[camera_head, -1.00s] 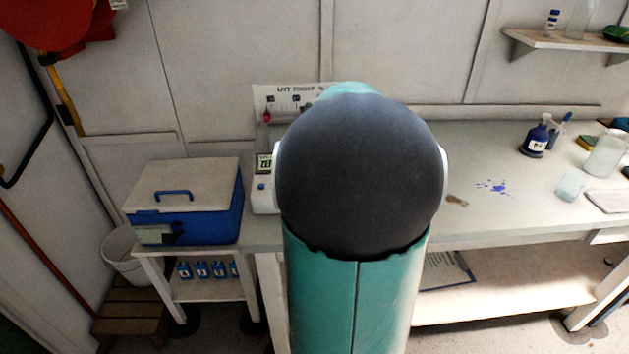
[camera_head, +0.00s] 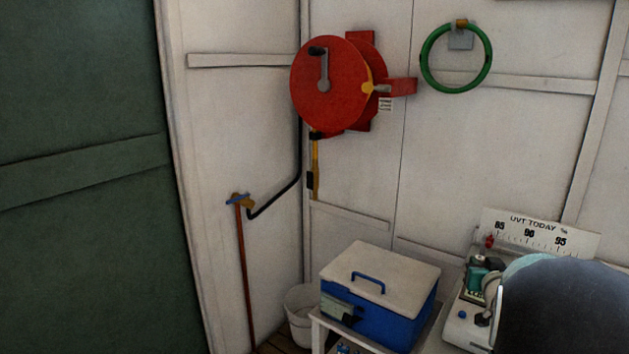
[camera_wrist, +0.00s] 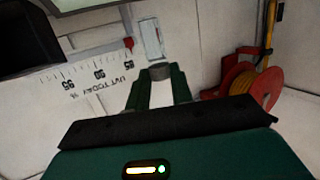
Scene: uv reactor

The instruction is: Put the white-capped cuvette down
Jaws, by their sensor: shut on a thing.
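In the wrist view, my gripper (camera_wrist: 159,78) is shut on the cuvette (camera_wrist: 152,40). The cuvette is a clear, narrow body. The cap (camera_wrist: 160,71) sits between the fingertips and looks grey in this light. The cuvette extends away from the fingers, with the pale wall behind it, and touches nothing that I can make out. In the head view, my dark arm joint covers the lower right corner. The cuvette cannot be made out there.
A white instrument with a blue knob (camera_head: 462,314) stands at the right, below the UVT TODAY sign (camera_head: 540,235). Left of it is a blue cooler box (camera_head: 375,310) with a white lid. A white bucket (camera_head: 301,310) and red hose reel (camera_head: 330,85) are near the corner.

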